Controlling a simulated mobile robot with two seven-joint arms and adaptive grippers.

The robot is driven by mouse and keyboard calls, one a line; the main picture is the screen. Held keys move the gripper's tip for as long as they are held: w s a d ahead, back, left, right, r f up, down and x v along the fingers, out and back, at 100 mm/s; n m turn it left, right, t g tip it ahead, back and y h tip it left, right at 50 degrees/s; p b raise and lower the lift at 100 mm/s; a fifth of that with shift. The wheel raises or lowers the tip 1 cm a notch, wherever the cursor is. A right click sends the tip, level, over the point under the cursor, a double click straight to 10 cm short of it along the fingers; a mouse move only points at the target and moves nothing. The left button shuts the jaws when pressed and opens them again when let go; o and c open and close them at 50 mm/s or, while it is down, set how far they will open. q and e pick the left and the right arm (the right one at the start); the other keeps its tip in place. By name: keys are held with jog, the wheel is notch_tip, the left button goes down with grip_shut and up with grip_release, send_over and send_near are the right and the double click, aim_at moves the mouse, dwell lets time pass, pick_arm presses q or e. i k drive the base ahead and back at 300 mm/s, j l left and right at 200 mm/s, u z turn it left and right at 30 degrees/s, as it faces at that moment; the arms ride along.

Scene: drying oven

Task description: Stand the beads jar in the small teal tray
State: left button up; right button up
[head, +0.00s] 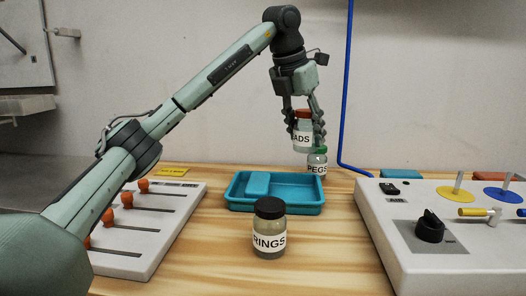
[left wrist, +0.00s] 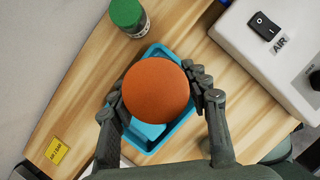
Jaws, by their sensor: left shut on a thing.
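The beads jar (head: 303,137) has an orange lid and a white label of which "ADS" shows. My left gripper (head: 306,122) is shut on it and holds it upright in the air, above the level of the tray. In the left wrist view its orange lid (left wrist: 155,93) is between the fingers of the gripper (left wrist: 160,98) and covers part of the tray. The small teal tray (head: 240,203) lies on the table with a raised teal block (head: 259,184) in its left part. The tray also shows in the left wrist view (left wrist: 178,132). My right gripper is not in view.
A pegs jar (head: 317,164) with a green lid stands behind the tray. A rings jar (head: 269,232) with a black lid stands in front of it. A slider panel (head: 150,225) is at left, a switch box (head: 455,235) at right.

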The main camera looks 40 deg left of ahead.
aim_at(295, 198)
jog(key=i+l+u, duration=0.15)
jog(key=l+u, duration=0.6)
jog(key=i+l+u, duration=0.1)
jog(key=l+u, duration=0.25)
jog(key=l, duration=0.15)
